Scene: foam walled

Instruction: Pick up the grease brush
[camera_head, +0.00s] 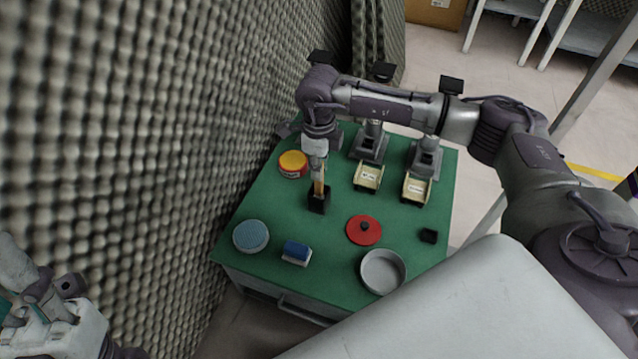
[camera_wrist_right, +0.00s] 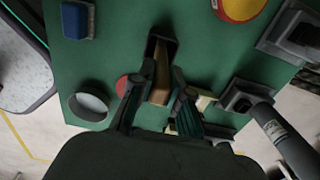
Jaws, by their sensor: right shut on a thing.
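The grease brush (camera_head: 319,187) has a light wooden handle and stands about upright in a small black holder (camera_head: 319,204) on the green table. My right gripper (camera_head: 317,165) comes down from above and is shut on the handle. In the right wrist view the handle (camera_wrist_right: 161,80) lies between the two fingers of the gripper (camera_wrist_right: 158,88), with its far end in the dark holder (camera_wrist_right: 161,46). The bristles are hidden. My left gripper (camera_head: 62,312) is at the lower left, away from the table, and its fingers are unclear.
Around the holder on the table (camera_head: 325,245) are a yellow-red tin (camera_head: 293,163), two labelled bins (camera_head: 368,177) under grey stands, a red lid (camera_head: 364,230), a metal pan (camera_head: 383,271), a blue block (camera_head: 297,252) and a blue round pad (camera_head: 251,236). A foam wall (camera_head: 150,150) borders the left.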

